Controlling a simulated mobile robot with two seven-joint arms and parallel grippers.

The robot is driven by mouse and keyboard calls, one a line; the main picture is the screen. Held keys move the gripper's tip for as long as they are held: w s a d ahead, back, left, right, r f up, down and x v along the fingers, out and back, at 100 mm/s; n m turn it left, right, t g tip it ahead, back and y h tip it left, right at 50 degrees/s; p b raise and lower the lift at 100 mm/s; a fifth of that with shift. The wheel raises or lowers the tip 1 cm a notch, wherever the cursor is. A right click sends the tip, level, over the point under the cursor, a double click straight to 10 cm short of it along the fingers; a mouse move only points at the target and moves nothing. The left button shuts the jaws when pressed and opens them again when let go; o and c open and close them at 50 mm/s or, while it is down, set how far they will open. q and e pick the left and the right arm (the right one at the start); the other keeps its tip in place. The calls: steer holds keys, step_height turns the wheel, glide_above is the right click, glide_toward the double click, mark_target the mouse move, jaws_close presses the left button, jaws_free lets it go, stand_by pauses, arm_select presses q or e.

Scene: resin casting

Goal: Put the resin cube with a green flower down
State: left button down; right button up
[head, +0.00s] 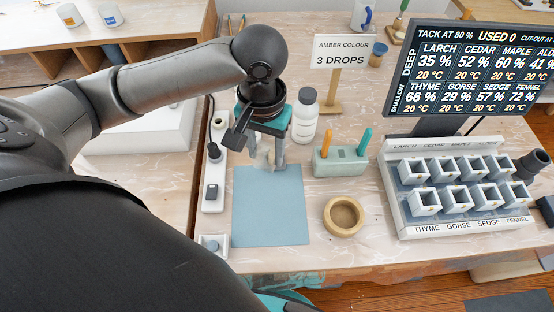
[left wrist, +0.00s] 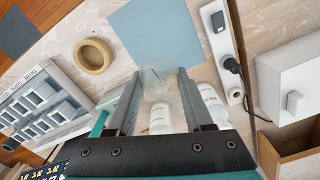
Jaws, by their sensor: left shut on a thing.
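My left gripper (head: 267,162) points down over the far edge of the blue mat (head: 270,210). It is shut on a small, clear resin cube (head: 262,158), which is partly hidden by the fingers. The cube also shows between the fingertips in the left wrist view (left wrist: 156,78), with the mat (left wrist: 155,35) just beyond it. It looks pale and see-through; I cannot make out a green flower in it. I cannot tell whether the cube touches the surface. My right gripper is not in view.
A white bottle (head: 305,115) stands close behind the gripper. A green holder (head: 340,162) with orange and teal tools and a wooden bowl (head: 343,216) are to the right. A power strip (head: 214,165) runs left. The mat's near part is clear. A rack of moulds (head: 408,205) is farther right.

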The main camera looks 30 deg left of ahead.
mark_target(269, 202)
arm_select(q)
step_height(269, 202, down, 20)
steer(key=b, duration=0.7)
steer(key=shift+r, duration=0.2)
steer(key=shift+c, duration=1.5)
jaws_free()
